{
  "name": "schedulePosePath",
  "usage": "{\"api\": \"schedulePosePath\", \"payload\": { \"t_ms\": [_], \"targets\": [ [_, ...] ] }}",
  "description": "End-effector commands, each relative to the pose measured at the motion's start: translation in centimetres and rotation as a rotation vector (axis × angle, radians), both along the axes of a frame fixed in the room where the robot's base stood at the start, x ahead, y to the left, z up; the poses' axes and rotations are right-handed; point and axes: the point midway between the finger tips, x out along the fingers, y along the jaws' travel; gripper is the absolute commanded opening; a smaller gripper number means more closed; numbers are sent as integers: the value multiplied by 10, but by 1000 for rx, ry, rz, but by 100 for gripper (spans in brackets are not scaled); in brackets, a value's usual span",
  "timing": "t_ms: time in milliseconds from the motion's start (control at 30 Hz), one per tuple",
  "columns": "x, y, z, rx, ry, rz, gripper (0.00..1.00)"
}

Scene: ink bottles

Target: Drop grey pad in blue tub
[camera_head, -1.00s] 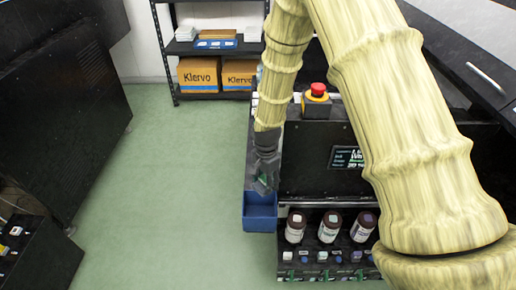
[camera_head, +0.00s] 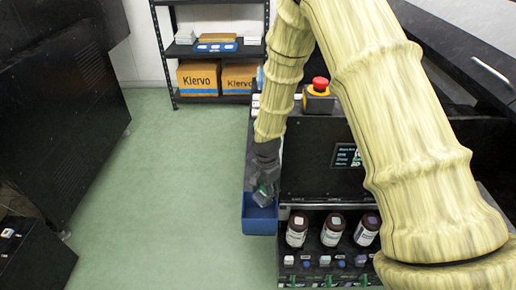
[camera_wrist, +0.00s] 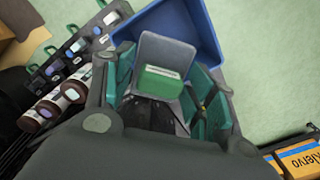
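The blue tub (camera_head: 260,227) hangs at the left end of the bench, beside the bottle rack. It also shows in the wrist view (camera_wrist: 209,38), below my gripper. My gripper (camera_head: 265,190) points down over the tub, its tips near the tub's opening. In the wrist view my gripper (camera_wrist: 163,95) has green-lined fingers on both sides of the grey pad (camera_wrist: 166,50) and appears shut on it. The pad is a flat grey plate with a green block at its near end. It overlaps the tub's inside in that view. The exact finger contact is partly hidden.
Several dark bottles (camera_head: 331,230) stand in a black rack right of the tub, with small bottles before them. A red emergency button (camera_head: 320,85) sits on the bench behind. Cardboard boxes (camera_head: 198,78) are on the back shelf. Green floor lies open to the left.

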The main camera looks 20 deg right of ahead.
Motion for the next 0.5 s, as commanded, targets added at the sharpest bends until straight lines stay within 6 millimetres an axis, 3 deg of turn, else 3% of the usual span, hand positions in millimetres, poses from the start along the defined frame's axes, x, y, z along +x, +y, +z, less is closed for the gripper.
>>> {"api": "schedulePosePath", "payload": {
  "t_ms": [100, 500],
  "targets": [
    [0, 0, 0, 0, 0, 0, 78],
    [0, 0, 3, -1, 0, 1, 78]
  ]
}}
